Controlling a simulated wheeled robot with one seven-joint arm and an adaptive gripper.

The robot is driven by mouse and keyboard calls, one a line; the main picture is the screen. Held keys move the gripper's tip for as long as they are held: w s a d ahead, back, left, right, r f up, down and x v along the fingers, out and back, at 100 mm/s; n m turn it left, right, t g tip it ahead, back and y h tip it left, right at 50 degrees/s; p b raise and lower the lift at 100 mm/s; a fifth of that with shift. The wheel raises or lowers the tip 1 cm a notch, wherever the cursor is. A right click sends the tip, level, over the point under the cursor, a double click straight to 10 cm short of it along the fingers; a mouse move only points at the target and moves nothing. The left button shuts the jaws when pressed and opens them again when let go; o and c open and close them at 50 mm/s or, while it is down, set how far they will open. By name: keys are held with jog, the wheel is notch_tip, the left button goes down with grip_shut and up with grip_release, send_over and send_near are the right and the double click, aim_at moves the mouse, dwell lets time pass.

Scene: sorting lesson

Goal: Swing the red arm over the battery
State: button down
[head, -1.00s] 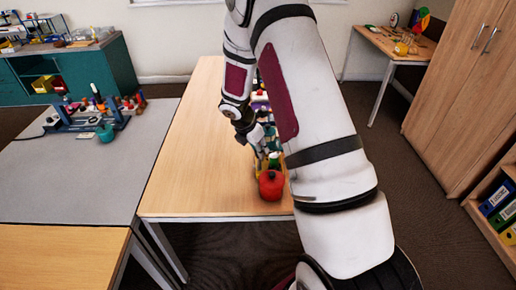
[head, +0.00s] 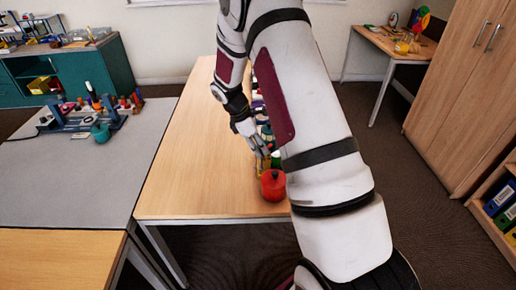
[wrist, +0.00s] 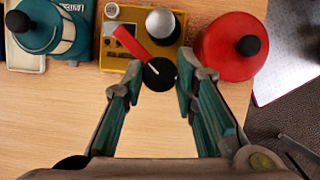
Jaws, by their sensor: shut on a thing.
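The red arm (wrist: 133,43) runs up and left from a black knob (wrist: 159,74) with a white mark at the box's front edge. A silver round-topped piece (wrist: 163,24), perhaps the battery, stands on the box right of the red arm; the arm does not cover it. My gripper (wrist: 160,71) is shut on the black knob, one finger on each side. In the head view my gripper (head: 262,150) is low over the table, and the box is mostly hidden.
A red pot with a black knob (wrist: 231,47) stands close right of the box. A teal pot (wrist: 48,25) stands on the left. More items line the table's right side behind my arm. The wooden table (head: 190,165) is clear on the left.

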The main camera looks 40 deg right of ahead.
jog(key=m+b, duration=0.1)
jog(key=m, duration=0.1)
jog(key=m+g+y+b, duration=0.1)
jog(key=m, duration=0.2)
jog(key=shift+w+d+f+m+g+b, duration=0.1)
jog(key=shift+w+m+g+b, duration=0.1)
jog(key=shift+m+g+b, duration=0.1)
jog(key=shift+d+m+g+y+b, duration=0.15)
jog(key=shift+m+y+b, duration=0.3)
jog(key=shift+m, duration=0.65)
jog(key=shift+a+m+g+y+b, duration=0.1)
jog(key=shift+m+g+y+b, duration=0.25)
jog(key=shift+m, duration=0.75)
jog(key=c, duration=1.3)
grip_release()
jog(key=shift+r, duration=0.2)
jog(key=d+v, duration=0.1)
jog(key=v, duration=1)
jog(key=shift+a+r, duration=0.3)
jog(key=shift+r, duration=0.1)
